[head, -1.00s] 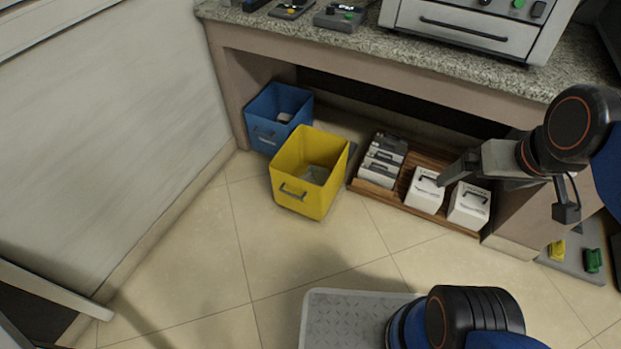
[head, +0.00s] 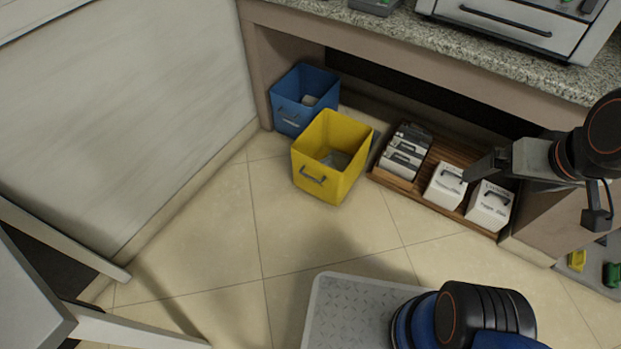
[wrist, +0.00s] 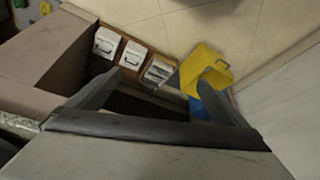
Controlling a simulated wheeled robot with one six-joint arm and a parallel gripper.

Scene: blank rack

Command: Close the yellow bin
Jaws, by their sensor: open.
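The yellow bin (head: 332,160) stands open-topped on the tiled floor, pulled out in front of the counter's recess. It has a dark handle on its front face, and a grey item lies inside. In the head view my gripper (head: 472,168) is at the right, well to the right of the bin and above the floor, over the white boxes in the picture. In the wrist view my gripper (wrist: 158,92) shows two spread fingers with nothing between them. The yellow bin (wrist: 205,70) is beyond the right finger, some way off.
A blue bin (head: 303,98) stands behind the yellow bin, by the recess's left side. A wooden tray (head: 455,155) holds several boxes to its right. The granite counter (head: 420,45) hangs above. A white wall is at left; the floor (head: 215,240) in front is clear.

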